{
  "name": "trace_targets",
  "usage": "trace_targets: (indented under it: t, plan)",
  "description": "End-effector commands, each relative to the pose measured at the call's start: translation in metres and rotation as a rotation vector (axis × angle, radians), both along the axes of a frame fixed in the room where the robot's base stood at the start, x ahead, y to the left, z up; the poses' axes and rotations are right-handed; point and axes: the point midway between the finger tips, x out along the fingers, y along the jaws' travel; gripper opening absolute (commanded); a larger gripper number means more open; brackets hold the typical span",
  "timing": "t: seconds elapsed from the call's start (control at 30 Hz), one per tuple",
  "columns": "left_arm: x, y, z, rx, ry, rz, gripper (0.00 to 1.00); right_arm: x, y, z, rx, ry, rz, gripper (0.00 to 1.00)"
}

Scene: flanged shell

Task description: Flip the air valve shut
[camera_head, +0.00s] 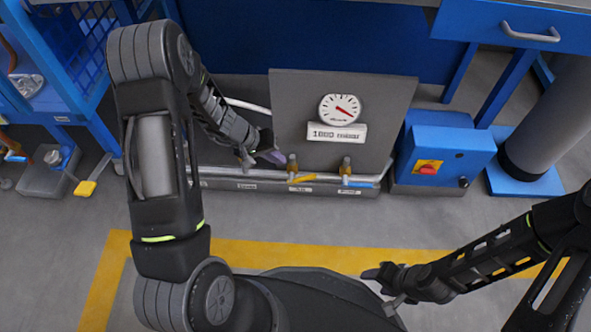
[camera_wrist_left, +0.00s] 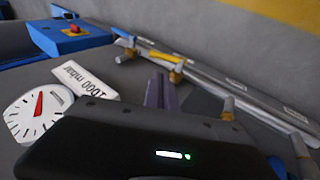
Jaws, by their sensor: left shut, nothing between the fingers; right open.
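A metal pipe (camera_head: 225,172) runs along the foot of a grey panel, with small brass valves on it. The middle valve has a yellow lever (camera_head: 301,178), lying roughly along the pipe; it also shows in the left wrist view (camera_wrist_left: 165,57). The right valve has a blue lever (camera_head: 357,183). The label texts are too small to read surely, so I cannot tell which valve is air. My left gripper (camera_head: 272,157) is shut and empty, just left of the yellow-levered valve and apart from it; its fingers show in the left wrist view (camera_wrist_left: 160,92). My right gripper (camera_head: 377,287) is open and empty, away from the pipe.
A round gauge (camera_head: 340,108) and a number plate (camera_head: 336,133) sit on the grey panel (camera_head: 390,95). A blue box with a red knob (camera_head: 445,153) stands right of it. A blue rack (camera_head: 75,90) is at left. The floor before the pipe is clear.

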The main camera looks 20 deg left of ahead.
Motion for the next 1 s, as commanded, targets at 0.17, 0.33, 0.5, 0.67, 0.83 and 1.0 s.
trace_targets:
  t: [0.17, 0.33, 0.5, 0.67, 0.83, 1.0]
  plan:
    - [0.004, -0.006, -0.013, 0.000, 0.000, -0.001, 0.00, 0.001, 0.000, -0.007, 0.000, -0.002, -0.001, 0.53]
    - [0.012, -0.016, -0.037, 0.000, 0.003, -0.004, 0.00, 0.002, 0.001, -0.019, -0.001, -0.005, -0.003, 0.53]
    - [0.024, -0.030, -0.067, 0.001, 0.002, -0.004, 0.00, 0.004, 0.001, -0.034, -0.002, -0.012, -0.005, 0.53]
    - [0.035, -0.043, -0.093, 0.001, 0.002, -0.003, 0.00, 0.007, 0.001, -0.046, -0.003, -0.018, -0.009, 0.53]
    - [0.044, -0.052, -0.112, 0.002, 0.002, -0.002, 0.00, 0.009, 0.001, -0.054, -0.002, -0.019, -0.011, 0.53]
    - [0.048, -0.055, -0.118, 0.002, 0.001, -0.001, 0.00, 0.009, 0.000, -0.055, 0.000, -0.020, -0.011, 0.53]
